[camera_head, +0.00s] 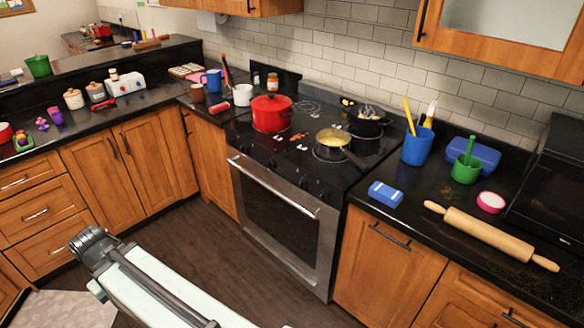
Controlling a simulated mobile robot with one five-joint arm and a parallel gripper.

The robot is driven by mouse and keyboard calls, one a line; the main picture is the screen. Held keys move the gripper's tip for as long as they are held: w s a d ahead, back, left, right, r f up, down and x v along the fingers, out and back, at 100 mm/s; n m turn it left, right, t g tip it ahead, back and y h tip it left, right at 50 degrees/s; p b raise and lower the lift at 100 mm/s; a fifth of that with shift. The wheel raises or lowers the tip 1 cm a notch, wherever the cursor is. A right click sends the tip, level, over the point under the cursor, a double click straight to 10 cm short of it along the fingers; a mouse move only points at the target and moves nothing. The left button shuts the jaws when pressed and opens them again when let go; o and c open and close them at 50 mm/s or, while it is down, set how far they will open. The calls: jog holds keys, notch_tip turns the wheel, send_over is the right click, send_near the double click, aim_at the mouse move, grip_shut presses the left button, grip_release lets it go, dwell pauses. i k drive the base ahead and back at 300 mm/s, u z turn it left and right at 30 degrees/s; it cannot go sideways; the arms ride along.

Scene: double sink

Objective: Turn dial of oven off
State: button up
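The oven (285,228) stands in the middle, with a steel front, a dark window and a long bar handle (272,187). Several small dark dials (303,181) sit along the front edge of the black cooktop, above the handle. They are too dark and small to tell which way each is turned. My arm reaches up from the bottom, left of the oven and apart from it. Its visible end is a grey joint, and I cannot see my gripper.
A red pot (271,113), a pan of yellow food (332,143) and a dark pot (369,123) stand on the cooktop. A blue sponge (385,193) and a rolling pin (490,236) lie on the right counter. The floor (235,255) before the oven is clear.

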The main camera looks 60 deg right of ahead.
aim_at(272, 164)
jog(key=z, duration=5.7)
jog(key=k, duration=0.95)
jog(key=u, duration=5.8)
